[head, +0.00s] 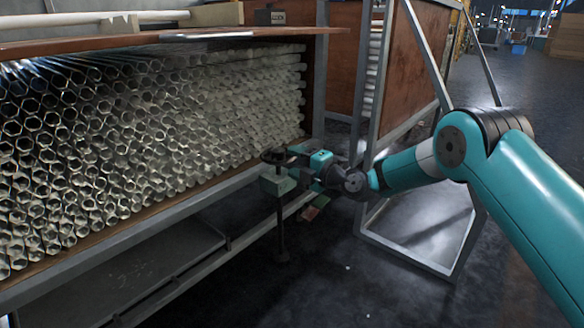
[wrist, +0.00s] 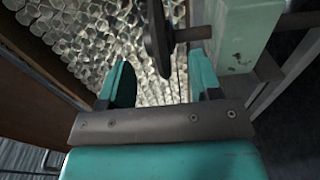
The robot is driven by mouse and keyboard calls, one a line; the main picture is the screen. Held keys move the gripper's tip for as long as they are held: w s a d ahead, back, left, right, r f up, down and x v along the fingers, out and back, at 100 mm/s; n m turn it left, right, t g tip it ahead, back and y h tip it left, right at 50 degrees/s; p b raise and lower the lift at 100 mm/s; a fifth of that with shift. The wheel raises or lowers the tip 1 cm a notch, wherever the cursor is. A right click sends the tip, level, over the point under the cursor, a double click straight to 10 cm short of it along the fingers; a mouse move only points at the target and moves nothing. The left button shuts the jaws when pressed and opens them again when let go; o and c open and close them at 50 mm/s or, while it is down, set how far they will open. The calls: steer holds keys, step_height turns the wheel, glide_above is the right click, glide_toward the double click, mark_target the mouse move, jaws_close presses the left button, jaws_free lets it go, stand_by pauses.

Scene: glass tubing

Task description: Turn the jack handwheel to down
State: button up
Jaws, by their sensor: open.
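The jack handwheel (head: 275,155) is a dark wheel on top of the jack, near the right front corner of the tube rack. Below it are the jack's pale green block (head: 278,183) and a dark upright post (head: 281,235). In the wrist view the handwheel (wrist: 157,38) shows nearly edge-on, with its shaft running to the green block (wrist: 243,35). My gripper (head: 293,162) is just right of the jack. In the wrist view its teal fingers (wrist: 163,82) are apart with nothing held between them. The wheel lies close to the fingertips; I cannot tell whether they touch.
The rack of clear glass tubes (head: 150,130) fills the left, with a grey lower rail (head: 200,210) along its front. A grey metal frame (head: 425,262) stands to the right behind my arm. The dark floor (head: 345,295) in front is clear.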

steer(key=shift+b+x, duration=0.3)
steer(key=shift+x, duration=1)
